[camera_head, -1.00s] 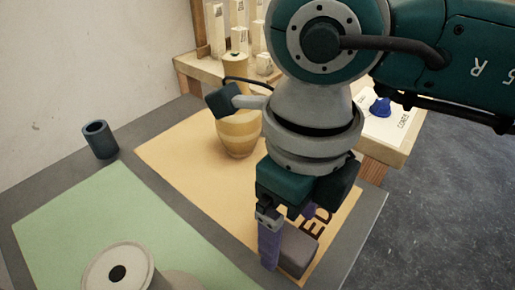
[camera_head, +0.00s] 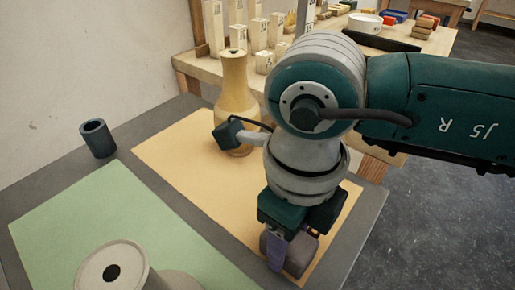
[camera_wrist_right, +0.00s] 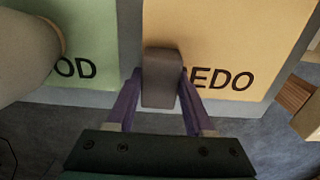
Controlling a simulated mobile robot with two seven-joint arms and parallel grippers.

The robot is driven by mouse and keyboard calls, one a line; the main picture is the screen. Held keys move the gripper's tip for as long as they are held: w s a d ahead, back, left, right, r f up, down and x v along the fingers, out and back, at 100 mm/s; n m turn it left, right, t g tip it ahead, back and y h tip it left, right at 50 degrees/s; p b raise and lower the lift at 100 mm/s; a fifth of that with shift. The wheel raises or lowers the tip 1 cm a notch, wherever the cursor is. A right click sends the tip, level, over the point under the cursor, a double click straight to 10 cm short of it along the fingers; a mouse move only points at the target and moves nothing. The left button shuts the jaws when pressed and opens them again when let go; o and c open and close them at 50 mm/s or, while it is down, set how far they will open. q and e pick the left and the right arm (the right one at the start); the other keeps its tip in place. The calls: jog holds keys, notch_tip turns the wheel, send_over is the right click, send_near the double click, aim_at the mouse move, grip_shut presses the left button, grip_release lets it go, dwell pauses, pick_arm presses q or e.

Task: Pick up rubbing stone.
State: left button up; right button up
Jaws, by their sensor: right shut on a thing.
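The rubbing stone, a grey-brown rounded block (camera_head: 303,256), is at the near right part of the orange mat (camera_head: 185,150). My right gripper (camera_head: 282,252) points down over it, with its purple fingers on either side. In the right wrist view the stone (camera_wrist_right: 161,80) sits between the two fingers of the right gripper (camera_wrist_right: 158,100), which is shut on it. The stone covers part of the lettering "REDO" there. I cannot tell whether the stone touches the mat or is just above it. My left gripper is not in view.
A tan vase (camera_head: 236,95) stands on the orange mat's far part, partly behind my right arm. A dark cup (camera_head: 98,139) stands at the table's left. A green mat (camera_head: 110,225) lies beside the orange one. A pale round flanged piece (camera_head: 112,268) is at the front. Shelves stand behind.

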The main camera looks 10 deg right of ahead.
grip_shut()
jog(key=shift+r, duration=0.1)
jog(key=shift+r, duration=0.5)
notch_tip(320, 180, up, 19)
jog(key=p, duration=0.2)
